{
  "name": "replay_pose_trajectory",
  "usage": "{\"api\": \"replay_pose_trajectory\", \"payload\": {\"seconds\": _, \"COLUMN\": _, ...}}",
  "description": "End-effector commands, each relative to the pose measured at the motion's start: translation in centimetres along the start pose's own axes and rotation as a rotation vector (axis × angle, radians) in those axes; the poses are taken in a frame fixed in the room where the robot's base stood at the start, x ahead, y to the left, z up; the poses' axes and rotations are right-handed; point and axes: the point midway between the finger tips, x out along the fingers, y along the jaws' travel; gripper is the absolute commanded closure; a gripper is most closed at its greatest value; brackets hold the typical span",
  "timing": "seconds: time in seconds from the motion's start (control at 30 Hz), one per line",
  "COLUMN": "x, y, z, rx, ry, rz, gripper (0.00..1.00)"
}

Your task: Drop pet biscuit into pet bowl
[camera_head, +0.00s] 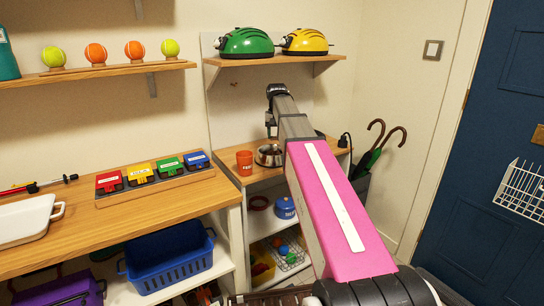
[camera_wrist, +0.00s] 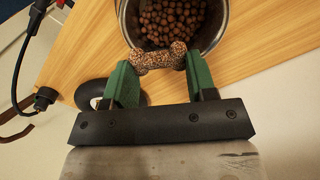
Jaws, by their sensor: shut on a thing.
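The pet biscuit (camera_wrist: 158,60) is bone-shaped, brown and speckled. In the wrist view my gripper (camera_wrist: 160,75), with green fingers, is shut on it, one finger at each end. The pet bowl (camera_wrist: 210,40) is round and metal, holding brown kibble (camera_wrist: 172,18). The biscuit shows over the near rim of the bowl; its height above the rim is hard to tell. In the head view the bowl (camera_head: 262,155) stands on a wooden shelf top, partly behind my arm. The fingers and biscuit cannot be made out there.
An orange cup (camera_head: 244,162) stands just left of the bowl. A black plug and cable (camera_wrist: 40,98) lie at the left in the wrist view. A shelf (camera_head: 272,60) with green and yellow beetle-shaped objects hangs above. Umbrellas (camera_head: 380,145) stand at the right.

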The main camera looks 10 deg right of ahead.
Motion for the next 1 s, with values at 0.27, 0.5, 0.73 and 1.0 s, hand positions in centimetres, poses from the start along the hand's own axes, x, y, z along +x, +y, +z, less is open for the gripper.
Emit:
{"api": "replay_pose_trajectory", "payload": {"seconds": 0.27, "x": 3.1, "y": 0.0, "z": 0.1, "rx": -0.001, "ry": 0.0, "rz": 0.0, "gripper": 0.7}}
{"api": "replay_pose_trajectory", "payload": {"seconds": 0.5, "x": 4.2, "y": 0.0, "z": 0.0, "rx": -0.001, "ry": 0.001, "rz": 0.0, "gripper": 0.7}}
{"api": "replay_pose_trajectory", "payload": {"seconds": 0.73, "x": 4.1, "y": 0.0, "z": 0.0, "rx": -0.001, "ry": 0.001, "rz": 0.0, "gripper": 0.32}}
{"api": "replay_pose_trajectory", "payload": {"seconds": 1.0, "x": 4.1, "y": 0.0, "z": 0.0, "rx": -0.001, "ry": 0.001, "rz": 0.0, "gripper": 0.19}}
